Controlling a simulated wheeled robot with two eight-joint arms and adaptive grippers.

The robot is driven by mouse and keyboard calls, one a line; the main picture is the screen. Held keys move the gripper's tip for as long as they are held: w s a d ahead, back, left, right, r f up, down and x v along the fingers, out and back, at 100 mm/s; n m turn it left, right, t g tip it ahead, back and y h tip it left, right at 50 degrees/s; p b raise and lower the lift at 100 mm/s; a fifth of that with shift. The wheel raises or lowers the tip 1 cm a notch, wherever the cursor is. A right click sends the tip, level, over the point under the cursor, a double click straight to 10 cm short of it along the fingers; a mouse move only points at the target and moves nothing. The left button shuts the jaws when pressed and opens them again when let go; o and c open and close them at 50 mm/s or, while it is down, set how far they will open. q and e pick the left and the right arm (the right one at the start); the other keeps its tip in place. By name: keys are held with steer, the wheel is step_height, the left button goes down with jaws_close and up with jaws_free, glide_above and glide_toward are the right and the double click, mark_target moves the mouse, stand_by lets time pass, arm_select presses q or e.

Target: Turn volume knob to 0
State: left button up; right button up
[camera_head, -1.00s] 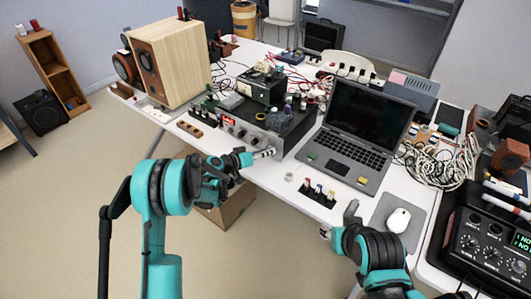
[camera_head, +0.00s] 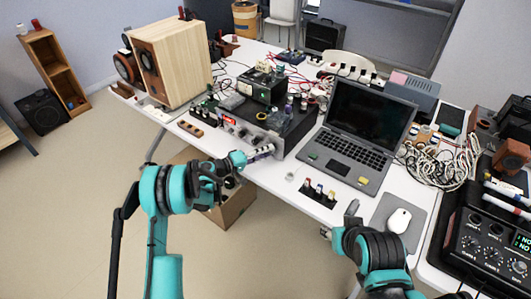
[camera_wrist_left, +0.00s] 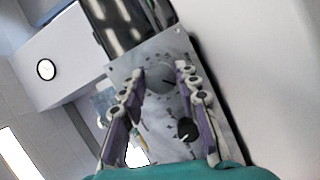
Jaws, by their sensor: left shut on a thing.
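The amplifier (camera_head: 285,133) is a dark box with a silver front panel, standing at the table's near edge. In the left wrist view, its front panel (camera_wrist_left: 150,55) carries a large round silver knob (camera_wrist_left: 158,77) with a dark pointer line, and a smaller dark knob (camera_wrist_left: 187,130). Which knob is volume cannot be read. My left gripper (camera_head: 264,151) is at the right part of the panel. In the left wrist view, its fingers (camera_wrist_left: 162,75) are shut on the large silver knob, one on each side. My right gripper (camera_head: 338,218) is open and empty near the table's front edge.
A laptop (camera_head: 360,130) stands right of the amplifier. A small stand with coloured plugs (camera_head: 319,194) and a mouse (camera_head: 399,220) lie near the front edge. A wooden speaker (camera_head: 172,65) stands at the left. A cardboard box (camera_head: 232,208) is on the floor below.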

stand_by(0.3)
arm_select(q)
steer(key=o, duration=1.2)
steer(key=shift+c, duration=0.2)
steer(key=v, duration=1.2)
